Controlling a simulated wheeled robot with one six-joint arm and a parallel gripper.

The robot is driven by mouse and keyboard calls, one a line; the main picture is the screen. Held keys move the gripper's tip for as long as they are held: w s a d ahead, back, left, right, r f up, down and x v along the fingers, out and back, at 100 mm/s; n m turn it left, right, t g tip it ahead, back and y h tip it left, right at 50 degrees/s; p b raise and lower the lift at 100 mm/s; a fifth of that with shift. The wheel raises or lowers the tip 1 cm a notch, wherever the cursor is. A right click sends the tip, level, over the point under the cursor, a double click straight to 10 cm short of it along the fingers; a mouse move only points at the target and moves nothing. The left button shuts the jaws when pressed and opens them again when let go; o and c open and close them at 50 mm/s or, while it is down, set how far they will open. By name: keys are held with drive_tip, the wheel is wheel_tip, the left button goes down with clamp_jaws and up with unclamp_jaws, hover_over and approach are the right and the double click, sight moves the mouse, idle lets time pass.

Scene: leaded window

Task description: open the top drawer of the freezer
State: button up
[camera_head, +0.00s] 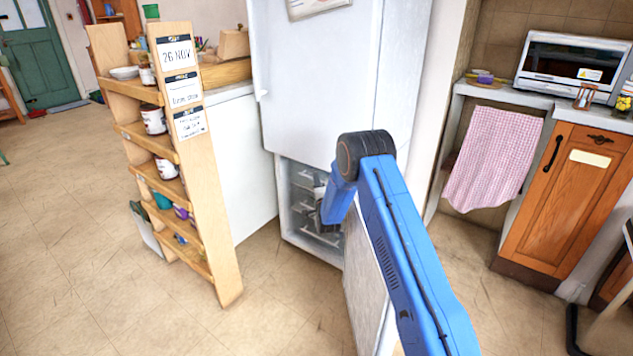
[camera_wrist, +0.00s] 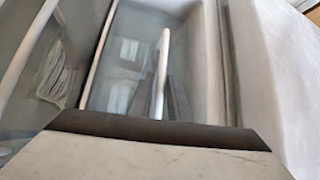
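The white freezer compartment (camera_head: 291,215) is the lower part of a tall fridge-freezer in the head view. Its door (camera_head: 364,285) stands open towards me. Clear-fronted drawers with pale handles show inside, and the top drawer (camera_head: 304,176) is partly behind my arm. My gripper (camera_head: 322,222) reaches into the opening, its tips mostly hidden there. In the wrist view my gripper's dark fingers (camera_wrist: 163,95) lie on either side of a white bar handle (camera_wrist: 164,60) on a glossy drawer front (camera_wrist: 122,62). Whether they press on the bar is unclear.
The upper fridge door (camera_head: 320,85) is closed. A wooden shelf rack (camera_head: 211,220) with jars stands left. Right are a counter with a toaster oven (camera_head: 572,68), a pink cloth (camera_head: 495,155) and a wooden cabinet (camera_head: 565,200). Floor at the left is clear.

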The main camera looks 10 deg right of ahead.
drive_tip(key=shift+w, duration=0.2)
clamp_jaws()
drive_tip(key=shift+s+a, duration=0.1)
drive_tip(key=s+a, duration=2.1)
drive_tip(key=shift+s+a, duration=0.2)
drive_tip(key=shift+s, duration=0.05)
unclamp_jaws()
